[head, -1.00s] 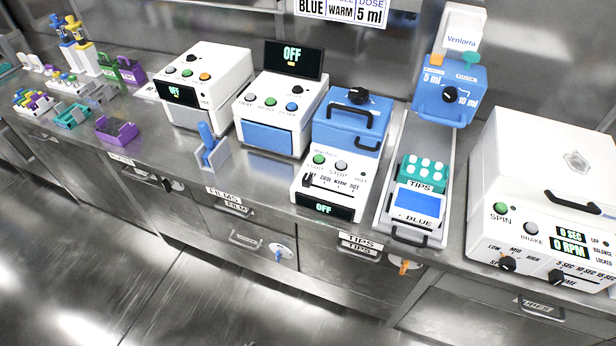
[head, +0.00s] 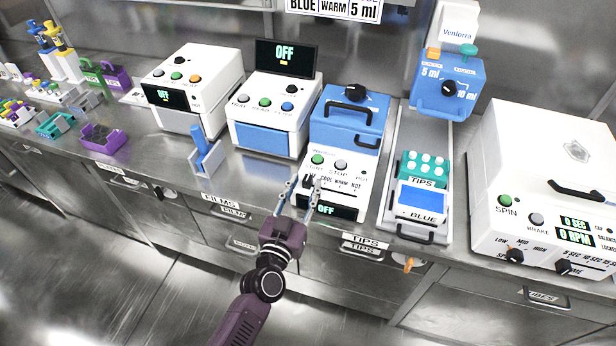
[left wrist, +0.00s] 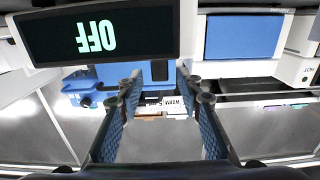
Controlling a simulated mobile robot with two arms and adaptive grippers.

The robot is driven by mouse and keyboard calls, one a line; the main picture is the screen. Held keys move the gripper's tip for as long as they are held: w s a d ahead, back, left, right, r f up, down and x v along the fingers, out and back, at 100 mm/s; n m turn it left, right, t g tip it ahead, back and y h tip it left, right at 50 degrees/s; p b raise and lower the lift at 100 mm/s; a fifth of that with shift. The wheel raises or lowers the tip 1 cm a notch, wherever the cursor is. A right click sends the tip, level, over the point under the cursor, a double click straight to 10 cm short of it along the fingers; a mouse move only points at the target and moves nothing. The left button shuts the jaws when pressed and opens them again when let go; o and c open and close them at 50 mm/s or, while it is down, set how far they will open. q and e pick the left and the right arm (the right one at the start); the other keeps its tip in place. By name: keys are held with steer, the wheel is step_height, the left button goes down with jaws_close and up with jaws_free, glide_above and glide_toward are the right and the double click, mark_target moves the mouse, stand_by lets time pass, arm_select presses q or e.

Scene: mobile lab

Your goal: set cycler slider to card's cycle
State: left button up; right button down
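The cycler (head: 345,188) is the white machine with a blue lid, a black handle and a dark display (head: 327,211) reading OFF. Its front carries a slider scale marked COOL, WARM, HOT. The slider knob is hard to make out behind my fingers. The card (head: 333,8) on the back wall reads BLUE, WARM, 5 ml; it also shows upside down in the left wrist view (left wrist: 167,104). My left gripper (head: 303,190) is open and empty in front of the cycler's left half, its fingers pointing at the slider area. In the left wrist view the fingers (left wrist: 163,90) are wide apart.
Right of the cycler are a tips rack (head: 423,168) under a blue dispenser (head: 446,85) and a white centrifuge (head: 545,180). Drawers line the counter front.

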mark_target(306, 183)
arm_select(q)
steer(key=shift+x, duration=1.7)
steer(key=shift+c, duration=0.2)
jaws_close()
